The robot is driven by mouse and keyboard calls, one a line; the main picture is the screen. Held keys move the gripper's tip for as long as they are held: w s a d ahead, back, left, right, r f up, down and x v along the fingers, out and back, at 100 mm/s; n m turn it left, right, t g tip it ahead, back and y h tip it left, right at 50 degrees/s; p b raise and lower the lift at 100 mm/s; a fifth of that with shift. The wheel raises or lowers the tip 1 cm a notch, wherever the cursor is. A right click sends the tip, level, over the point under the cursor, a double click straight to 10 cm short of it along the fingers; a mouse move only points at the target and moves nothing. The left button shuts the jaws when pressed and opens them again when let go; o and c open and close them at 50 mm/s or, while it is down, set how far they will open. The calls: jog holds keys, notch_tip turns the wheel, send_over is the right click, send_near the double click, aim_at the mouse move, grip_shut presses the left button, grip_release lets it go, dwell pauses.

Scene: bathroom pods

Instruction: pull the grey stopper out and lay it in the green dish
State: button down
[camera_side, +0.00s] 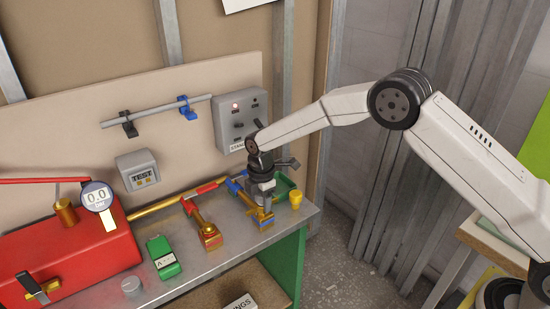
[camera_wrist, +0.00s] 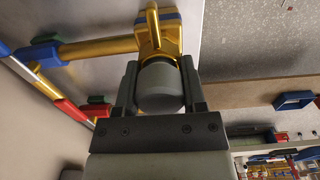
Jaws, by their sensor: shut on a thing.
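The grey stopper (camera_wrist: 161,88) is a short grey cylinder between the two fingers of my gripper (camera_wrist: 160,78) in the wrist view. My gripper is shut on it. Just beyond the stopper is a brass fitting (camera_wrist: 155,42) with a blue part; I cannot tell whether the stopper is still seated in it. In the side view my gripper (camera_side: 266,192) points down over the blue-marked brass fitting (camera_side: 265,220) near the bench's right end, hiding most of the stopper. The green dish (camera_side: 285,184) is just behind and right of my gripper, partly hidden by it.
A yellow cup (camera_side: 296,199) stands close right of the gripper. A red-handled brass fitting (camera_side: 208,234) is to the left. A green device (camera_side: 163,256), a grey disc (camera_side: 131,286) and a red box (camera_side: 70,262) sit further left. A grey control box (camera_side: 238,116) is on the wall behind.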

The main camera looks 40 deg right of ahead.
jog(key=shift+r, duration=0.8)
dwell(1.1)
jog(key=shift+r, duration=0.35)
jog(key=shift+r, duration=0.35)
jog(key=shift+r, duration=0.35)
jog(key=shift+r, duration=0.3)
jog(key=shift+w+d, duration=0.1)
